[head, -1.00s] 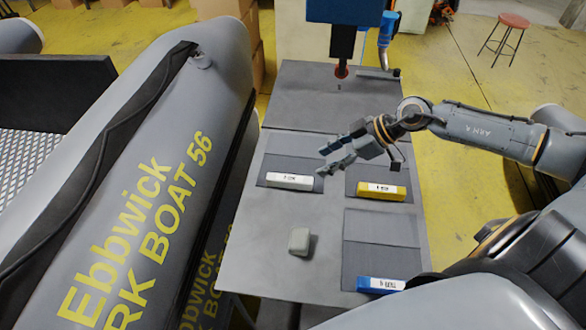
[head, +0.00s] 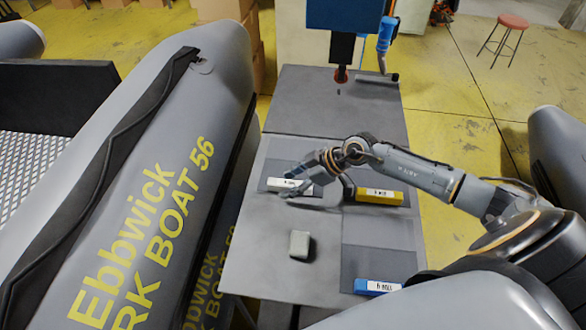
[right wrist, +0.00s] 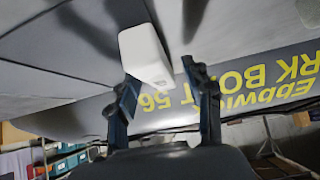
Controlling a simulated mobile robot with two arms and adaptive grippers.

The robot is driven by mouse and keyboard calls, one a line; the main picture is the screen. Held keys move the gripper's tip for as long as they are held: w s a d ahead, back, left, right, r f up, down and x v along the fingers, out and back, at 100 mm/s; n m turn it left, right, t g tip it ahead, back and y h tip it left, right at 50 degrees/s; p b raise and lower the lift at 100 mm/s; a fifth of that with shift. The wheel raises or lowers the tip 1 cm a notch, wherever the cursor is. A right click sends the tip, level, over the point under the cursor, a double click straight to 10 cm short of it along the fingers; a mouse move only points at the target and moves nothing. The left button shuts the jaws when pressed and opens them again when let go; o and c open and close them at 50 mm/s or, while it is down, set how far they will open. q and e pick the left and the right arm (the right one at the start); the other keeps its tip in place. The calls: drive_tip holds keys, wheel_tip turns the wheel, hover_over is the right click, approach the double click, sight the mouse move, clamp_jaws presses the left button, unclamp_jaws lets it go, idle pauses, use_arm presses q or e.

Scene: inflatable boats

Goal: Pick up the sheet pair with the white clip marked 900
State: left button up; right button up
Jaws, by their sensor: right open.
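The white clip (head: 283,184) lies at the front edge of a dark grey sheet pair (head: 280,165) on the table's left side. Its black print is too small to read. My right gripper (head: 295,183) reaches in from the right, low over the clip's right end, and partly covers the sheets. In the right wrist view, the white clip (right wrist: 145,55) shows ahead of and partly between the two open fingers (right wrist: 160,78). I cannot tell whether they touch it. My left gripper is not in view.
A yellow clip (head: 380,196) and a blue clip (head: 378,287) sit on other sheets at the right. A large grey boat tube (head: 150,170) borders the table's left. A blue-headed machine (head: 343,20) stands behind.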

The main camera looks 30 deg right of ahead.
drive_tip(key=shift+w+a+f, duration=0.2)
drive_tip(key=shift+f, duration=0.05)
clamp_jaws()
drive_tip(key=shift+r, duration=0.1)
